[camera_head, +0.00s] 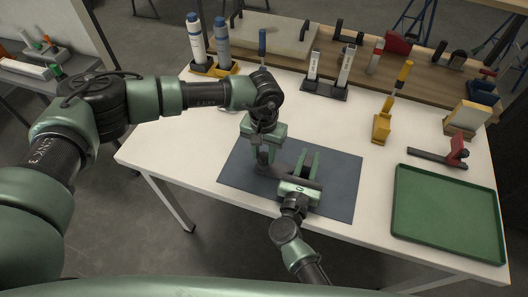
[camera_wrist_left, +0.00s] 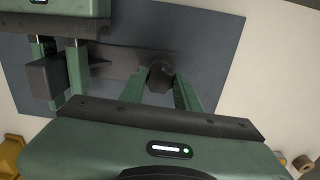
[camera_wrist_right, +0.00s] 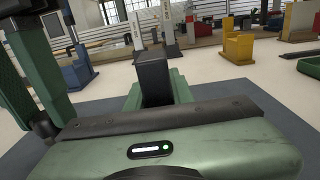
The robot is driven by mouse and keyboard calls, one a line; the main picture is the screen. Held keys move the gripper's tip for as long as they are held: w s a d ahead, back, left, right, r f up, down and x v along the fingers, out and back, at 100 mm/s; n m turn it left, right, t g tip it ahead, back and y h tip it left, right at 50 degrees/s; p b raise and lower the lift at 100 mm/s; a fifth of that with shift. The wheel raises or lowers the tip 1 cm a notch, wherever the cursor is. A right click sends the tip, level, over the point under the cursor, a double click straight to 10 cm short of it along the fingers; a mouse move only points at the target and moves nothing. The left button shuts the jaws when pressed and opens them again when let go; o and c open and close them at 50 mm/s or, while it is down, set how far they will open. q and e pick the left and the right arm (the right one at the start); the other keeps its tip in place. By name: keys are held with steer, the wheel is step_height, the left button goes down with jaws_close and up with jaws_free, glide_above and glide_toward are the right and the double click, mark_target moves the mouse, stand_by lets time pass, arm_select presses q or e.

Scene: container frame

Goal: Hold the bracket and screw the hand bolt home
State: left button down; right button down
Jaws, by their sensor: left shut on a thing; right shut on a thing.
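The bracket is a dark grey piece on the blue-grey mat (camera_head: 340,190). Its flat plate (camera_wrist_left: 122,62) and upright block (camera_wrist_left: 44,77) show in the left wrist view. My right gripper (camera_head: 305,166) is shut on the upright block, which stands between its fingers in the right wrist view (camera_wrist_right: 153,75). The hand bolt (camera_wrist_left: 160,77) shows as a dark faceted knob at the plate's other end. My left gripper (camera_head: 263,156) points down from above, shut on this knob. The bolt's shank and the hole are hidden, so its depth cannot be told.
A green tray (camera_head: 447,251) lies at the right of the white table. A yellow holder (camera_head: 382,128), a black stand with two pale pieces (camera_head: 324,91) and two bottles (camera_head: 196,40) stand behind the mat. My grippers are close together.

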arm_select(q)
steer(key=shift+m, duration=0.7)
arm_select(e)
steer(key=shift+f, duration=0.1)
arm_select(q)
steer(key=c, duration=1)
jaws_free()
steer(key=shift+r, duration=0.1)
steer(key=shift+r, duration=2.2)
steer(key=shift+c, duration=0.5)
